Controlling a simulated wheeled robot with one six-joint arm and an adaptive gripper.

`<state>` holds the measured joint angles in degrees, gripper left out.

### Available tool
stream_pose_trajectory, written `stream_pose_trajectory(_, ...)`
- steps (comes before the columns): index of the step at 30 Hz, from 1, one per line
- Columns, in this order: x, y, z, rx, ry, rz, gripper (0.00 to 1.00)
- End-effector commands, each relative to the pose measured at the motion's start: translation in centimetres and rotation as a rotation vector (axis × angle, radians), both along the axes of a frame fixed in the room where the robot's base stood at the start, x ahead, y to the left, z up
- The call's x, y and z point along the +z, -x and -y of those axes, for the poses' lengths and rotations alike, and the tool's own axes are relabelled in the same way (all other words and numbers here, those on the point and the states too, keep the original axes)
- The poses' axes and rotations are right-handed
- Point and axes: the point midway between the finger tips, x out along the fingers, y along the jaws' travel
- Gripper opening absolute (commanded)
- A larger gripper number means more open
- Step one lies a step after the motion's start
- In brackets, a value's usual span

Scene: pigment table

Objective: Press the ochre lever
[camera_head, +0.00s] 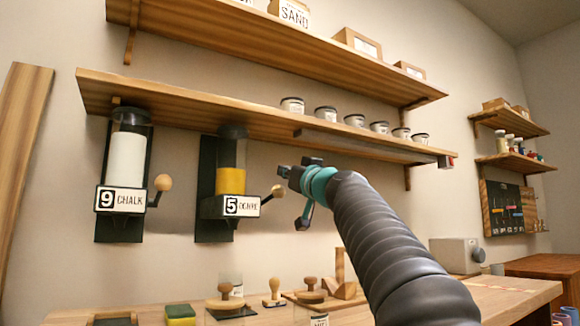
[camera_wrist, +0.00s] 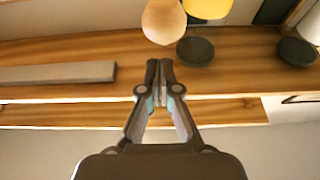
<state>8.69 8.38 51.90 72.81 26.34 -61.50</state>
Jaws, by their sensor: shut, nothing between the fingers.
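The ochre dispenser (camera_head: 230,181) hangs on the wall under the lower shelf, with yellow pigment in its clear tube and a label reading 5 OCHRE. Its lever has a round wooden knob (camera_head: 278,191) on the right side. My gripper (camera_head: 284,171) is just above and right of the knob in the head view; I cannot tell whether they touch there. In the wrist view my gripper (camera_wrist: 160,64) is shut and empty, with a wooden knob (camera_wrist: 163,20) just beyond the fingertips, apart from them in the picture. Yellow pigment (camera_wrist: 208,8) shows beside that knob.
The chalk dispenser (camera_head: 125,175) with its own wooden-knobbed lever (camera_head: 163,183) hangs to the left. The lower shelf (camera_head: 250,118) with several jars runs above my gripper. The workbench (camera_head: 500,300) below holds stamps and a sponge (camera_head: 180,314).

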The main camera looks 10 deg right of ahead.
Motion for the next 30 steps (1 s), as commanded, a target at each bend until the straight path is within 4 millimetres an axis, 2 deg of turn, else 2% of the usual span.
stream_pose_trajectory(1,-0.9,0.0,0.0,0.000,0.000,0.000,0.00)
stream_pose_trajectory(5,-1.7,0.0,0.0,0.000,0.000,-0.001,0.00)
stream_pose_trajectory(20,-2.1,0.0,0.1,0.000,0.001,0.000,0.00)
stream_pose_trajectory(30,-4.1,-0.7,1.4,-0.019,0.001,0.000,0.00)
